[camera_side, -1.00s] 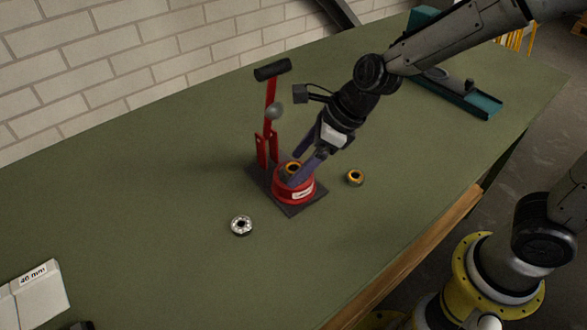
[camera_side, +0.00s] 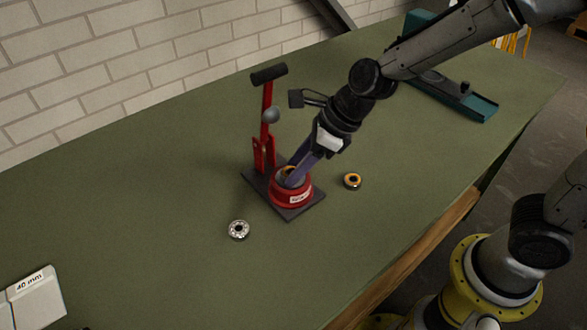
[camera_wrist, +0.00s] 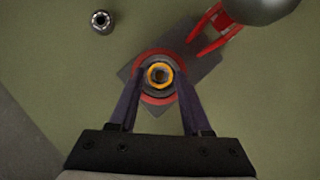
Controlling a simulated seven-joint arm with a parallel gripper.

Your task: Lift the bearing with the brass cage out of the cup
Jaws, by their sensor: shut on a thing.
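The bearing with the brass cage (camera_wrist: 160,75) sits in the red cup (camera_side: 289,199), which stands on a dark base plate (camera_side: 303,212). My gripper (camera_wrist: 158,78) reaches down into the cup, with one finger on each side of the bearing, and is shut on it. In the side view my gripper (camera_side: 291,179) comes in from the upper right, and its fingers hide much of the bearing.
A red lever stand (camera_side: 266,125) with a grey ball rises behind the cup. A second brass-coloured bearing (camera_side: 352,181) lies to the right and a silver bearing (camera_side: 239,229) to the left.

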